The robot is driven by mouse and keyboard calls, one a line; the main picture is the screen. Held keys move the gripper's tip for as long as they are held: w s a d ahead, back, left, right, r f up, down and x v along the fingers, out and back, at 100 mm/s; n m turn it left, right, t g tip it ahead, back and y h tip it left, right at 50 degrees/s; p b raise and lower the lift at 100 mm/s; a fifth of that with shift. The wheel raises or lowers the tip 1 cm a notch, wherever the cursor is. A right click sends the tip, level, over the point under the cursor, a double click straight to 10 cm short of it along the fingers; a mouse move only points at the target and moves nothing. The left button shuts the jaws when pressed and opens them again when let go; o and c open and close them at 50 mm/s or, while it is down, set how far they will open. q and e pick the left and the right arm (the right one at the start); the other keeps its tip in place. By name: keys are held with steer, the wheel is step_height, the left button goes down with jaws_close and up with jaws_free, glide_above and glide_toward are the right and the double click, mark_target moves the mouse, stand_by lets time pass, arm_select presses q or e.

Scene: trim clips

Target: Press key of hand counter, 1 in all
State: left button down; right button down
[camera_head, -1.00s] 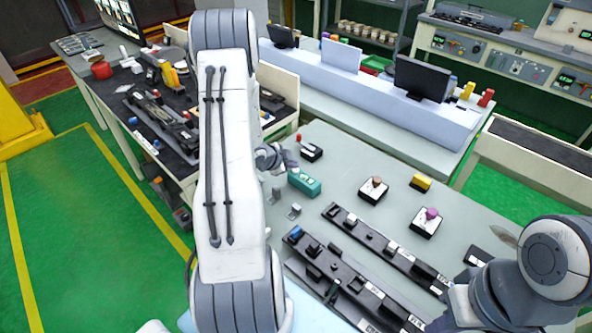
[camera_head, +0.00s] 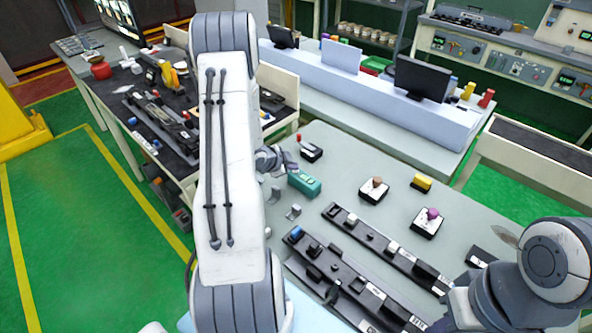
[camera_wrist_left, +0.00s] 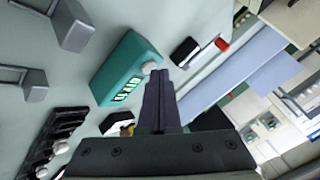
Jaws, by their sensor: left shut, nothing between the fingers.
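The hand counter is a teal box (camera_head: 305,183) near the left edge of the grey table. In the left wrist view the teal hand counter (camera_wrist_left: 124,72) shows a row of digit windows and a pale round key (camera_wrist_left: 149,67) at one end. My left gripper (camera_head: 291,164) is at the counter's far left end in the head view. In the left wrist view its closed fingers (camera_wrist_left: 159,75) end beside the key. They look very close to it; I cannot tell whether they touch. My right arm shows at the lower right, with its gripper out of view.
A black switch box with a red lever (camera_head: 311,151) stands just behind the counter. Small grey brackets (camera_head: 293,211) lie in front.

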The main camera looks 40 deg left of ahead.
mark_target(293, 173)
arm_select(q)
steer(key=shift+r, duration=0.1)
steer(key=shift+r+p, duration=0.7)
steer(key=shift+r, duration=0.05)
step_height(293, 173, up, 5)
steer(key=p, duration=0.4)
stand_by(0.8)
